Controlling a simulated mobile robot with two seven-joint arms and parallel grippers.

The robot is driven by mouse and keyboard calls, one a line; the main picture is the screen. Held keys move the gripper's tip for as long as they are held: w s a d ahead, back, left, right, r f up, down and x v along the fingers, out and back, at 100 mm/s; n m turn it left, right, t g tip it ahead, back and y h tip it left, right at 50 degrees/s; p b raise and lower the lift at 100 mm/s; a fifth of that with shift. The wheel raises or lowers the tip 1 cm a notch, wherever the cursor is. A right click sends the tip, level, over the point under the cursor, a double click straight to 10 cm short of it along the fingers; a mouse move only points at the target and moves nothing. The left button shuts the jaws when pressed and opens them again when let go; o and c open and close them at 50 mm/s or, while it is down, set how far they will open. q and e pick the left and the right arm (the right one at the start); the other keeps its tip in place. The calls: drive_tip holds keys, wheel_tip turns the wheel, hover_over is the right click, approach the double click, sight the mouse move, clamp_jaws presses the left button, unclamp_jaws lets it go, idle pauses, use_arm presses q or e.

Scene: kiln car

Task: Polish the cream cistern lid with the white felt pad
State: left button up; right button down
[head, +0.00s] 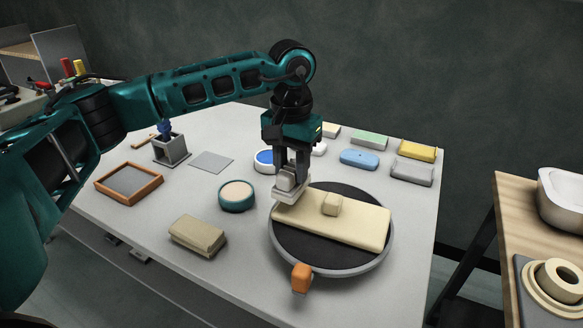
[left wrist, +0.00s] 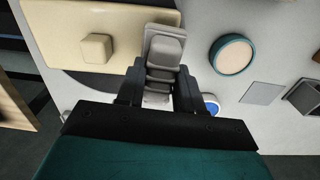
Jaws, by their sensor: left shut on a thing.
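The cream cistern lid (head: 355,224) lies flat on a round dark turntable (head: 320,256), with a square knob (head: 332,204) standing up from it. My left gripper (head: 288,174) points down at the lid's left end and is shut on the grip of the white felt pad (head: 291,194). The pad is over the lid's far left corner; whether it touches the surface I cannot tell. In the left wrist view the pad (left wrist: 152,42) overlaps one end of the lid (left wrist: 72,15), beside the knob (left wrist: 96,48). My right gripper is in neither view.
An orange block (head: 302,277) is at the turntable's near rim. A teal round pot (head: 237,195), a beige block (head: 198,234) and an orange-framed tray (head: 130,182) stand to the left. Coloured sponges, including a yellow one (head: 416,151), line the back right. A wooden table (head: 530,230) stands at right.

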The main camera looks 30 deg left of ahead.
use_arm(q)
drive_tip(key=shift+r+p, duration=1.45)
drive_tip(key=shift+r, duration=0.95)
drive_tip(key=shift+f, duration=0.1)
